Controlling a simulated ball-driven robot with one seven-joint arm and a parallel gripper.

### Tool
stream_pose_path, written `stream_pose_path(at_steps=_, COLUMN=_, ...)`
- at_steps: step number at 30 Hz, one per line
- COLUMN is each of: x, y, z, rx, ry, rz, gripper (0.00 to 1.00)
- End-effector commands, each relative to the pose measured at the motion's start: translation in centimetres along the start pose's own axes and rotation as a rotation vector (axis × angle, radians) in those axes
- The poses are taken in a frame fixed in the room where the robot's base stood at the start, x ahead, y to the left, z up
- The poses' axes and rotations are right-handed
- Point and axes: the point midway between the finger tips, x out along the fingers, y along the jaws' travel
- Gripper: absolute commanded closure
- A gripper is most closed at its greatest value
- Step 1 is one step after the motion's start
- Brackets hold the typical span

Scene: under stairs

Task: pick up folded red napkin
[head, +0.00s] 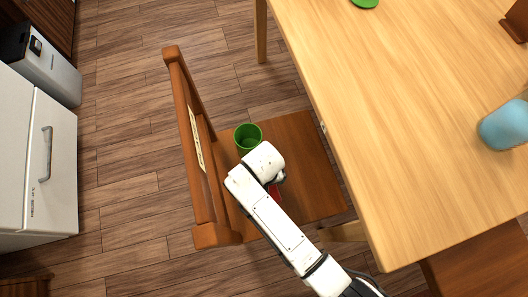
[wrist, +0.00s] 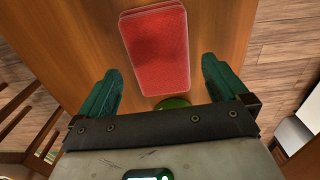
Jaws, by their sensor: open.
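The folded red napkin (wrist: 158,52) lies flat on the wooden chair seat (head: 305,160). In the head view only a small red piece of the napkin (head: 275,190) shows beside my arm; the rest is hidden. My gripper (wrist: 158,88) is over the seat in the wrist view, its two green fingers apart. The napkin shows between and beyond the fingertips, and nothing is held. In the head view my gripper's fingers are mostly hidden behind my white wrist.
A green cup (head: 247,137) stands on the seat close to my wrist. The chair's backrest (head: 196,150) rises on the left. A light wooden table (head: 400,110) stands at the right, bearing a blue cup (head: 505,125). A white fridge (head: 38,165) is at far left, with open floor between.

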Motion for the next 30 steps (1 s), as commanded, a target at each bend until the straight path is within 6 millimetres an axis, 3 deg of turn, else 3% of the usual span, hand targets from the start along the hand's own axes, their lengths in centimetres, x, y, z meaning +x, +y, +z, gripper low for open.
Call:
stream_pose_path(at_steps=14, x=5.3, y=0.3, z=-0.6, rx=0.000, ry=0.000, rz=0.000, gripper=0.00)
stream_pose_path(at_steps=23, x=5.6, y=0.3, z=-0.6, rx=0.000, ry=0.002, rz=-0.001, gripper=0.00)
stream_pose_path(at_steps=30, x=5.6, y=0.3, z=-0.6, rx=0.000, ry=0.001, rz=-0.001, gripper=0.22)
